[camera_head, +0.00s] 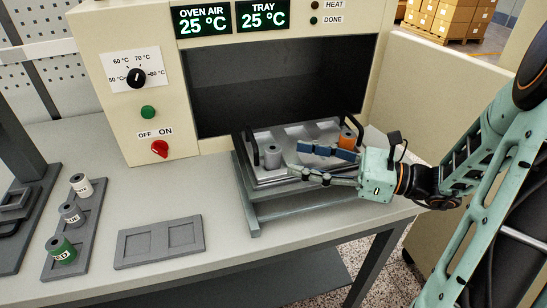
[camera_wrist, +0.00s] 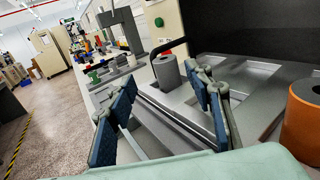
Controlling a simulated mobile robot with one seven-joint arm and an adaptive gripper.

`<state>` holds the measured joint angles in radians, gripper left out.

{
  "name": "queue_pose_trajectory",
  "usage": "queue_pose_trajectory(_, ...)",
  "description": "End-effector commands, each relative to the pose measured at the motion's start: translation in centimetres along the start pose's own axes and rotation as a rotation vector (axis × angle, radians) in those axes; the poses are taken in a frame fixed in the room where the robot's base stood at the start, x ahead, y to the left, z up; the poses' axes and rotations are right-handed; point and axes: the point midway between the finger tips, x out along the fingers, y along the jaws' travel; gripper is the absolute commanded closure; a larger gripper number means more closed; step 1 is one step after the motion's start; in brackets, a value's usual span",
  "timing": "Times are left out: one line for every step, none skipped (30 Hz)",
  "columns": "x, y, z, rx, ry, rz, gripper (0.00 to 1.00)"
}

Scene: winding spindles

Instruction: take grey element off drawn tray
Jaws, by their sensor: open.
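The grey element (camera_head: 272,155) is a short upright cylinder with a hole in its top, standing at the left of the drawn tray (camera_head: 262,184). It also shows in the wrist view (camera_wrist: 167,72), beyond the fingertips. An orange element (camera_head: 348,138) stands at the tray's right side and shows at the right edge of the wrist view (camera_wrist: 303,122). My gripper (camera_head: 297,158) reaches in from the right, low over the tray, with fingers spread and pointing toward the grey element. Nothing is between the fingers, and a gap to the grey element shows.
The oven's dark chamber (camera_head: 270,85) is open behind the tray. Dark handles (camera_head: 250,135) rise at the tray's sides. On the left, a rack (camera_head: 92,220) holds three labelled cylinders. A plate with two empty recesses (camera_head: 160,258) lies nearer. The bench between plate and tray is clear.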

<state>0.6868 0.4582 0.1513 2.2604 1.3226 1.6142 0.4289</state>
Motion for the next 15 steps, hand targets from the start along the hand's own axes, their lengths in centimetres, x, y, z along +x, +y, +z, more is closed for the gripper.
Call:
queue_pose_trajectory(0.4, 0.0, 0.0, 0.0, 0.0, 0.001, 0.53)
queue_pose_trajectory(0.6, 0.0, 0.0, 0.0, 0.001, 0.0, 0.53)
queue_pose_trajectory(0.8, 0.0, 0.0, 0.0, 0.001, 0.0, 0.53)
queue_pose_trajectory(1.0, -0.1, 0.0, 0.0, 0.002, 0.0, 0.53)
queue_pose_trajectory(1.3, -0.1, 0.0, 0.0, 0.002, 0.001, 0.53)
queue_pose_trajectory(1.8, -0.2, 0.0, 0.0, 0.001, 0.002, 0.53)
queue_pose_trajectory(2.3, -0.3, 0.1, 0.001, 0.001, 0.003, 0.53)
queue_pose_trajectory(2.8, -0.4, 0.1, 0.001, 0.001, 0.004, 0.53)
queue_pose_trajectory(3.4, -0.6, 0.1, 0.001, 0.002, 0.003, 0.53)
queue_pose_trajectory(3.9, -0.7, 0.2, 0.001, 0.001, 0.003, 0.53)
queue_pose_trajectory(4.3, -0.6, 0.2, 0.001, 0.001, 0.004, 0.53)
queue_pose_trajectory(4.8, -0.6, 0.2, 0.001, 0.002, 0.003, 0.53)
queue_pose_trajectory(5.2, -0.7, 0.2, 0.002, 0.002, 0.002, 0.53)
queue_pose_trajectory(5.4, -0.7, 0.2, 0.002, 0.002, 0.002, 0.53)
queue_pose_trajectory(5.7, -0.7, 0.2, 0.002, 0.002, 0.001, 0.53)
